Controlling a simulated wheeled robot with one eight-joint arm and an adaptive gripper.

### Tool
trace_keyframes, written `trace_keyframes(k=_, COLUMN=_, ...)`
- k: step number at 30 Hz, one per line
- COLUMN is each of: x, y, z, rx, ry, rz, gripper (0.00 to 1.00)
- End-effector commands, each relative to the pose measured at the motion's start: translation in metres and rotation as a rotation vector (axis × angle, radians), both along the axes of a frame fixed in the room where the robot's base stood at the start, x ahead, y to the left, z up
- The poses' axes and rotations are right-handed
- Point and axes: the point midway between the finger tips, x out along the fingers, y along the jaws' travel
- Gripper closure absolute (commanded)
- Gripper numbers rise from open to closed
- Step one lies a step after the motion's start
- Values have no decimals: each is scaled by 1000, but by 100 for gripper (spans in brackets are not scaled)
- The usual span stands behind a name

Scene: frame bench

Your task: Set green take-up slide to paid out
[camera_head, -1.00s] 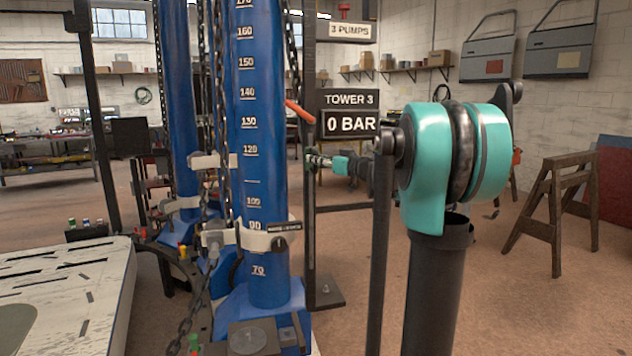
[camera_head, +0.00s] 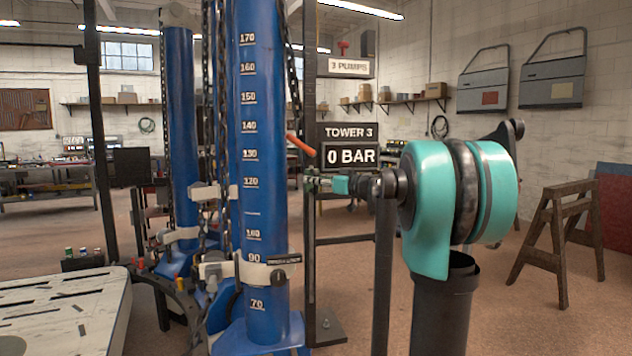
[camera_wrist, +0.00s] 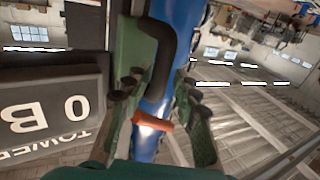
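A green plate (camera_wrist: 140,55) with a dark bent handle (camera_wrist: 168,45) shows in the wrist view, at the upper end of my fingers. I take it for the green take-up slide, but cannot be sure. In the head view I cannot make out a green slide. My gripper (camera_head: 318,183) is beside a dark upright post, in front of the sign. In the wrist view its green fingers (camera_wrist: 158,92) are apart, one on each side of the handle's lower end. Whether they touch it I cannot tell.
An orange lever (camera_head: 300,144) is just above my gripper; it also shows between the fingers (camera_wrist: 152,120). Blue towers (camera_head: 258,130) with chains stand left. A pale slotted table (camera_head: 60,310) and sawhorse (camera_head: 558,225) flank the area.

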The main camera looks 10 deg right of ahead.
Motion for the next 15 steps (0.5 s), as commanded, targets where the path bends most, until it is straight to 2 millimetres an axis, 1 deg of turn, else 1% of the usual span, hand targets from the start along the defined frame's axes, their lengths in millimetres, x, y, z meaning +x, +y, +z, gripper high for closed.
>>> trace_keyframes(k=8, x=-2, y=-4, z=2, rx=3, ry=-1, rz=-5, gripper=65)
trace_keyframes(k=11, x=-9, y=-11, z=2, rx=3, ry=-1, rz=-7, gripper=65)
trace_keyframes(k=15, x=-29, y=-27, z=1, rx=2, ry=-1, rz=-7, gripper=65)
